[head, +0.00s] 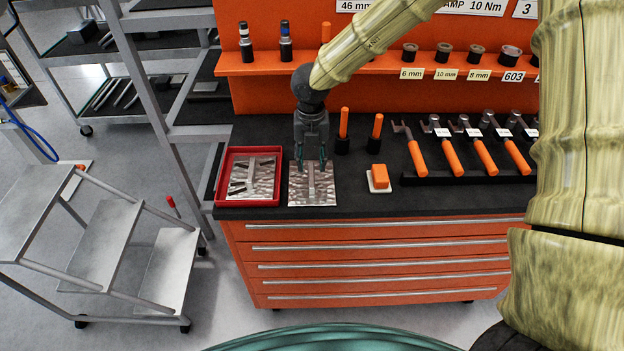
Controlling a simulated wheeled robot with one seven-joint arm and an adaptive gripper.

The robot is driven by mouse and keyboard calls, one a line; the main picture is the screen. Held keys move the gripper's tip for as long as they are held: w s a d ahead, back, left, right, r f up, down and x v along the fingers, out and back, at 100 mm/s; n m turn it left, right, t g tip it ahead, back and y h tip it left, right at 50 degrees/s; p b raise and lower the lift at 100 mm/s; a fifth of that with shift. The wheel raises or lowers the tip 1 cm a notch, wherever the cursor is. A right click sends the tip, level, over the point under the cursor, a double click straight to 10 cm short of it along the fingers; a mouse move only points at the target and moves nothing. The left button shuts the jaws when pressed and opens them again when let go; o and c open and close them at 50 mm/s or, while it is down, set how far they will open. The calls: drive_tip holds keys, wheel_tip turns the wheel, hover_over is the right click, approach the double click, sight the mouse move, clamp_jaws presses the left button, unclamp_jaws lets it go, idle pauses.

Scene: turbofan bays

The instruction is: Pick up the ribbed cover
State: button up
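A silvery metal plate with a rippled surface (299,194) lies flat on the black bench top, near its front edge. A narrow raised bar stands up along its middle; this looks like the ribbed cover. My gripper (311,165) points down over the back part of this plate. Its two fingers are apart, one to each side of the raised bar. I cannot tell whether they touch the bar or the plate. Nothing shows held between them.
A red tray (217,191) with another metal plate and bars lies just left. An orange block on a white pad (378,177) lies right, before orange-handled tools (418,157). Two orange upright handles (343,123) stand behind. A step ladder (105,240) stands left on the floor.

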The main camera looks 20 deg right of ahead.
sight(312, 174)
drive_tip(key=shift+s+f+p, duration=0.15)
drive_tip(key=shift+f+p, duration=1)
drive_tip(key=shift+f, duration=1.4)
clamp_jaws()
